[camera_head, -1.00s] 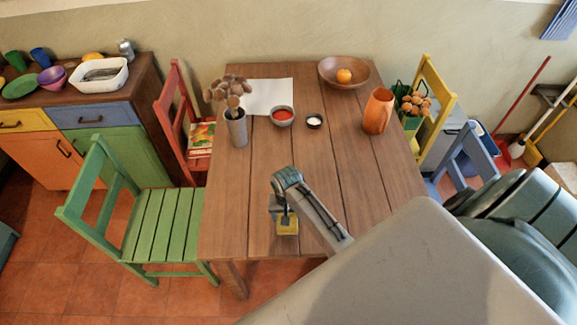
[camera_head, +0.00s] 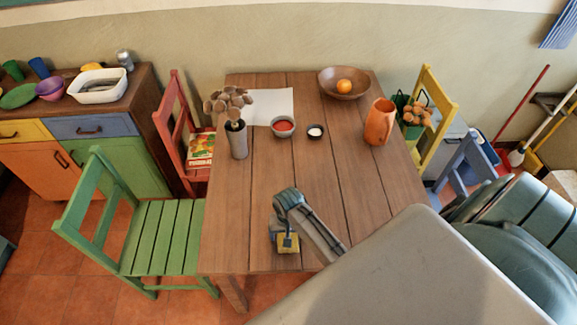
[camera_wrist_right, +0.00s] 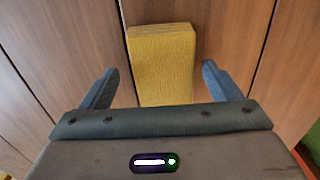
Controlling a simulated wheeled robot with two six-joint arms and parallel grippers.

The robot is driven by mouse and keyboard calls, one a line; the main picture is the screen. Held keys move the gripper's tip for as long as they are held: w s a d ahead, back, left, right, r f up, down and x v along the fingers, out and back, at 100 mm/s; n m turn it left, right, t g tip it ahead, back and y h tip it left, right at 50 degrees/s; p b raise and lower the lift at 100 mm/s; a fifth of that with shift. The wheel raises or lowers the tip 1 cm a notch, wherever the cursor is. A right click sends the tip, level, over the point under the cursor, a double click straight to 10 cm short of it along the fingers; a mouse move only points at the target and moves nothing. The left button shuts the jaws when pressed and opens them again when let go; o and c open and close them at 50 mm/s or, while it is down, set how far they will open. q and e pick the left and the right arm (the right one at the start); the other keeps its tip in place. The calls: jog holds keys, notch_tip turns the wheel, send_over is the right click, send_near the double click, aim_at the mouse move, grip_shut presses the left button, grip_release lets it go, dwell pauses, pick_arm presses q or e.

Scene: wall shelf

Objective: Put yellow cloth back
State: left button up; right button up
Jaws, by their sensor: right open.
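The yellow cloth (camera_wrist_right: 162,62) shows as a thick, flat rectangular block lying on the wooden table top. In the head view, the cloth (camera_head: 280,249) is near the table's front edge, partly hidden by my right gripper. My right gripper (camera_wrist_right: 160,70) is open above it, with one blue finger on each side of the cloth's near part. There is a visible gap between each finger and the cloth. The right gripper (camera_head: 287,238) also shows in the head view, pointing down at the cloth. My left gripper is not in view.
The wooden table (camera_head: 235,200) is clear around the cloth. A green chair (camera_head: 160,235) stands at the left.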

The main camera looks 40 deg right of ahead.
notch_tip(320, 180, up, 12)
jog(key=b, duration=0.3)
jog(key=shift+f, duration=0.2)
